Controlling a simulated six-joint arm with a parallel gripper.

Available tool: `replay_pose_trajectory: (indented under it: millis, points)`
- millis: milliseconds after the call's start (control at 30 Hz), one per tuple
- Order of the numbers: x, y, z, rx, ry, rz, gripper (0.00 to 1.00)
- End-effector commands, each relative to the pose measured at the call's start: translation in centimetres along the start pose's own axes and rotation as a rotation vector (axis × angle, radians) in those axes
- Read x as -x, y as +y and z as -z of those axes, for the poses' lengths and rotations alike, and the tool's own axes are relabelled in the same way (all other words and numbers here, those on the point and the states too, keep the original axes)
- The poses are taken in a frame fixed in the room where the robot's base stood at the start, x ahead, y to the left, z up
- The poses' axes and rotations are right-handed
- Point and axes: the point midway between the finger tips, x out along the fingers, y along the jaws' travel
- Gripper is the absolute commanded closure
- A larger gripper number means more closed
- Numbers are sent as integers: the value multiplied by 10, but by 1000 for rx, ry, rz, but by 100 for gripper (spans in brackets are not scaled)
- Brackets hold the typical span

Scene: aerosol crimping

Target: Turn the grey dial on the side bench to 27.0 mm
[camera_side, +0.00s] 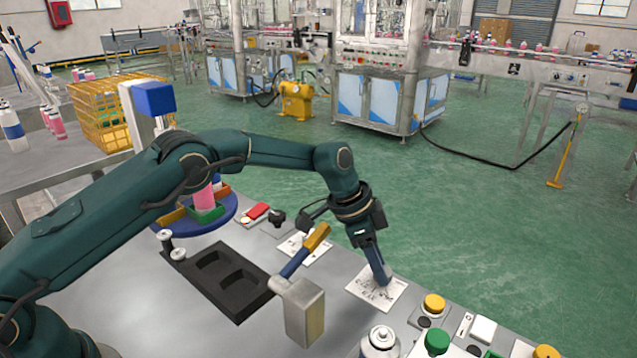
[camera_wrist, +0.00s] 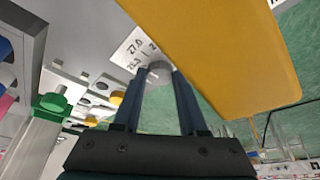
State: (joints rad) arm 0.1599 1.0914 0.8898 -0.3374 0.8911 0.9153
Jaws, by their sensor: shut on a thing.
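The grey dial (camera_wrist: 159,71) sits on a white scale plate (camera_wrist: 130,46) in the wrist view. Numbers are printed on the plate; one reads 27.0 and another looks like 26.2. My gripper (camera_wrist: 160,76) points down with its two blue fingers on either side of the dial, shut on it. In the side view, my gripper (camera_side: 384,278) reaches down to the white scale plate (camera_side: 366,296) on the bench. There the fingers hide most of the dial, and its pointer cannot be made out in either view.
A lever with a yellow handle (camera_side: 318,237) stands close left of my gripper; its yellow handle (camera_wrist: 225,45) fills much of the wrist view. A yellow button (camera_side: 434,304), a green button (camera_side: 437,341) and a spray can (camera_side: 380,343) stand nearby. A black recessed tray (camera_side: 215,297) lies left.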

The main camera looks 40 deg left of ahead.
Motion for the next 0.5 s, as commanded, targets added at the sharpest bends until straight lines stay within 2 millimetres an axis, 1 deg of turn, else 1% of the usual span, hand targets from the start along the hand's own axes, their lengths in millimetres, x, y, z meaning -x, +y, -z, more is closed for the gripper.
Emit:
replay_pose_trajectory:
  millis: [300,333,367,400,500]
  points:
    - [0,0,0,0,-1,-1,100]
    - [0,0,0,0,-1,-1,47]
    - [0,0,0,0,-1,-1,36]
    - [0,0,0,0,-1,0,29]
    - [0,0,0,0,-1,0,29]
